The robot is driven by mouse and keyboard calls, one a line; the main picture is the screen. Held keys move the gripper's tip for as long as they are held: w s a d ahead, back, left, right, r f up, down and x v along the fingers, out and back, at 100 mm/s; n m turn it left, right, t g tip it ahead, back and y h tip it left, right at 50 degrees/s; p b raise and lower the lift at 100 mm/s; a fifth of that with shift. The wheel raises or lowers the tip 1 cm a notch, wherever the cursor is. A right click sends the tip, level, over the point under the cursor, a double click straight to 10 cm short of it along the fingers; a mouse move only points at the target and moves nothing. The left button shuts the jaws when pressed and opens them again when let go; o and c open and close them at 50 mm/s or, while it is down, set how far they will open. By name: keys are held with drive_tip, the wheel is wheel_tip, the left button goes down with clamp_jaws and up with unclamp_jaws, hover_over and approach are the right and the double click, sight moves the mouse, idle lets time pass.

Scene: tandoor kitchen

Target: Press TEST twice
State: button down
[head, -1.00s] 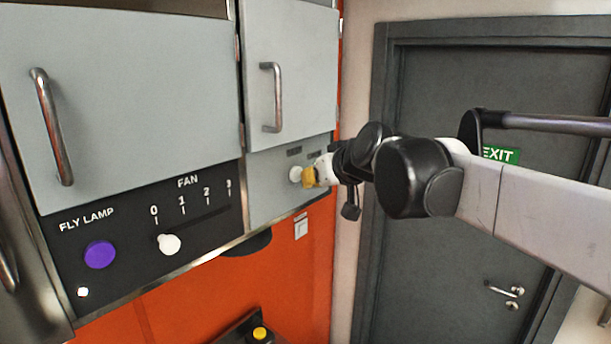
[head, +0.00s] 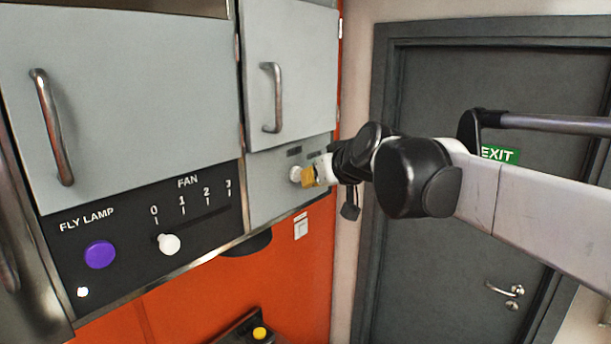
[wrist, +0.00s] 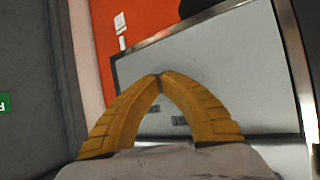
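A small grey panel (head: 262,192) under the right-hand cabinet door carries a round white button (head: 295,174) and two small dark labels (head: 294,151) too small to read. I cannot read TEST on either label. My gripper (head: 305,177) has its yellow fingers right at the white button in the head view, pointing at the panel. I cannot tell whether they touch it. In the wrist view the yellow fingertips (wrist: 160,76) meet with nothing between them. The grey panel (wrist: 215,65) lies behind them, and the button is hidden there.
A black panel (head: 125,262) at left has a purple FLY LAMP button (head: 100,254), a small lit white light (head: 83,292) and a white FAN slider knob (head: 168,244) near 0. Cabinet handles (head: 271,98) stick out above. A yellow-topped button (head: 260,333) sits below. A grey door (head: 450,260) stands at right.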

drive_tip(key=shift+w+a, duration=0.3)
drive_tip(key=shift+a, duration=0.05)
drive_tip(key=shift+w+a, duration=0.25)
drive_tip(key=shift+a, duration=0.05)
idle(0.8)
drive_tip(key=shift+s+d, duration=0.1)
drive_tip(key=shift+d, duration=0.05)
drive_tip(key=shift+s+d, duration=0.5)
drive_tip(key=shift+d, duration=0.05)
drive_tip(key=shift+s+d+p, duration=0.15)
drive_tip(key=shift+s+d, duration=0.6)
drive_tip(key=shift+d, duration=0.25)
drive_tip(key=shift+s+d+p, duration=0.15)
drive_tip(key=shift+s+d, duration=0.6)
drive_tip(key=shift+d, duration=0.2)
idle(0.8)
